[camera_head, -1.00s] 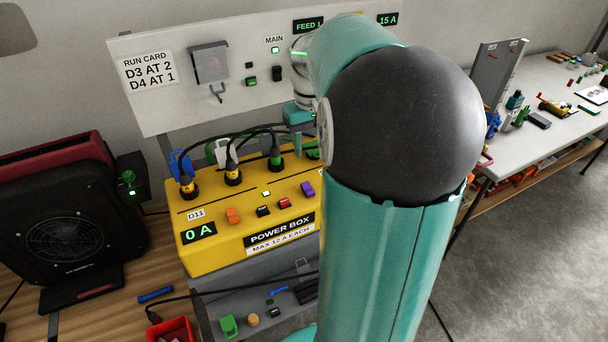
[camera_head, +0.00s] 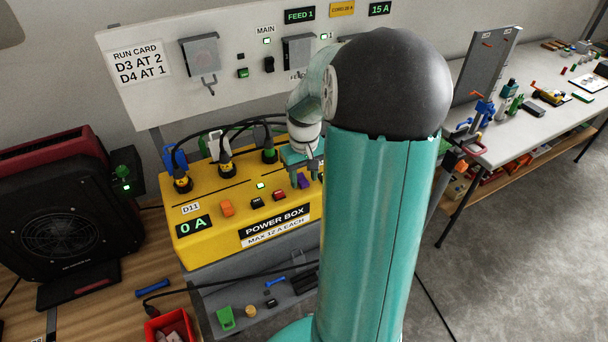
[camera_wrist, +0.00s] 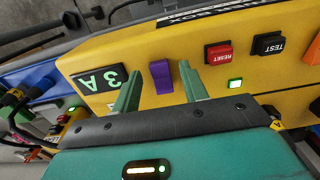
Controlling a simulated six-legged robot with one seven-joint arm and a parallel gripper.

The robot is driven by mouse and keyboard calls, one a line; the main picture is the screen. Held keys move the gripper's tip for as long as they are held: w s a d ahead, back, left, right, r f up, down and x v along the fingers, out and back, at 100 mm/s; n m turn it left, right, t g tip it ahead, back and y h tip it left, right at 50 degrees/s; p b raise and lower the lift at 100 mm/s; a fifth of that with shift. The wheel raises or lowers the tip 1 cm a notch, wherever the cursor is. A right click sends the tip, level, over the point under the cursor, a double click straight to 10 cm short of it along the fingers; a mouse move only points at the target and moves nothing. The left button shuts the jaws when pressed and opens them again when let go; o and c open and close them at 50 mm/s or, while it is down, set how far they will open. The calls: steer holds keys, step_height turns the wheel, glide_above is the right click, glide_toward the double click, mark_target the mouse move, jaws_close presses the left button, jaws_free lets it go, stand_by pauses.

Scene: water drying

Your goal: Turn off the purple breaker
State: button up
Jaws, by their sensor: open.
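The purple breaker (camera_wrist: 161,77) is a small rocker on the sloped front of the yellow power box (camera_head: 196,245). In the wrist view it lies between the two open fingers of my gripper (camera_wrist: 160,88), with a gap on each side. In the head view the purple breaker (camera_head: 303,181) shows just below my gripper (camera_head: 308,178), at the right part of the box. My gripper is open and empty. I cannot tell whether the fingertips touch the box face.
A red RESET button (camera_wrist: 218,54) and black TEST button (camera_wrist: 269,44) sit beside the right finger. An orange switch (camera_head: 227,208) is at the box's left. Plugs with cables (camera_head: 226,168) stand along its top. A white panel (camera_head: 150,95) rises behind.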

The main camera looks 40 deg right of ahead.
jaws_close()
steer(key=shift+w+g, duration=0.3)
steer(key=shift+g, duration=0.4)
steer(key=shift+w+d+r+g+y, duration=0.15)
steer(key=shift+g+y, duration=0.25)
steer(key=shift+g, duration=0.3)
jaws_free()
steer(key=shift+r, duration=0.1)
